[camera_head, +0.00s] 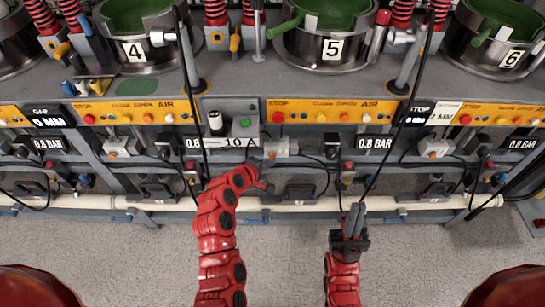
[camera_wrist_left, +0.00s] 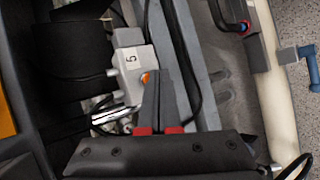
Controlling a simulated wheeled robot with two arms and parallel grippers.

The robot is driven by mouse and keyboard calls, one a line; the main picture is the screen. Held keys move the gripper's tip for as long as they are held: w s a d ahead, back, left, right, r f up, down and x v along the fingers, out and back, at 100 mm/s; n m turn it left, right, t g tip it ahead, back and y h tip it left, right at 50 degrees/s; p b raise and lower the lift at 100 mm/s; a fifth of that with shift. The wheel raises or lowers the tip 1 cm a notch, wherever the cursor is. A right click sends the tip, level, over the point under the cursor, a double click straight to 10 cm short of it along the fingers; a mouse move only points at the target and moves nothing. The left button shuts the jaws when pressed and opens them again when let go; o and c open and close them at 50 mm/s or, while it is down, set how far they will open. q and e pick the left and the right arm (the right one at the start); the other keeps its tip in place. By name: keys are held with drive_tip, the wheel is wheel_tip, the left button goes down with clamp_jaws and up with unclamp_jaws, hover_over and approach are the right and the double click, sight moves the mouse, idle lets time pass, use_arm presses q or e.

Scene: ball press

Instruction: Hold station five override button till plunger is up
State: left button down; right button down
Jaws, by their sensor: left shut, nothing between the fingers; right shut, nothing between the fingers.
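In the left wrist view, a small pale box labelled 5 (camera_wrist_left: 132,62) carries an orange button (camera_wrist_left: 145,78). The same box (camera_head: 283,147) shows in the head view under station five's orange panel. My left gripper (camera_head: 264,172) is shut and empty just below this box. In the left wrist view its closed fingertips (camera_wrist_left: 158,74) are right beside the button; I cannot tell whether they touch it. The station five drum (camera_head: 325,48) holds a green interior. I cannot make out the plunger's height. My right gripper (camera_head: 355,208) is shut and empty, over the floor to the right.
Station four's drum (camera_head: 138,50) and station six's drum (camera_head: 495,48) flank station five. A pale pipe (camera_head: 300,207) runs low along the front. The floor (camera_head: 130,260) in front is clear.

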use_arm(q)
drive_tip(key=shift+w, duration=0.25)
drive_tip(key=shift+s, duration=0.1)
idle(0.3)
drive_tip(key=shift+s+p, duration=0.3)
drive_tip(key=shift+s, duration=0.6)
drive_tip(key=s+p, duration=0.1)
drive_tip(key=s, duration=0.4)
idle(0.4)
